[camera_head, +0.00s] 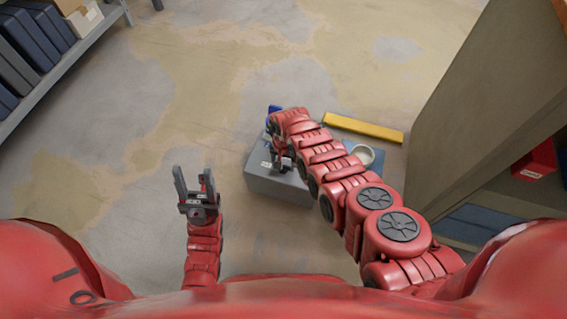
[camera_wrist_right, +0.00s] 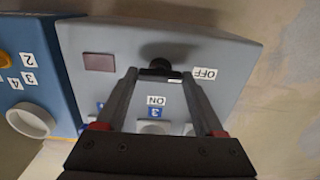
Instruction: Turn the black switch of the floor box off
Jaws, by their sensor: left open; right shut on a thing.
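The floor box is a grey box (camera_head: 270,186) on the floor, partly covered by my right arm in the head view. In the right wrist view its grey top (camera_wrist_right: 215,48) carries the black switch (camera_wrist_right: 158,66), with an ON label (camera_wrist_right: 156,100) below it and an OFF label (camera_wrist_right: 205,73) to its right. A small pale mark shows at the switch's lower right. My right gripper (camera_wrist_right: 160,73) is shut on the black switch; the fingers partly hide it. My left gripper (camera_head: 195,172) is open and empty, left of the box and apart from it.
A blue box (camera_wrist_right: 62,70) with a white round socket (camera_wrist_right: 30,120) adjoins the grey one. A yellow bar (camera_head: 363,127) lies behind. A cabinet (camera_head: 480,100) stands at right, a shelf (camera_head: 75,55) at far left. The floor around my left gripper is clear.

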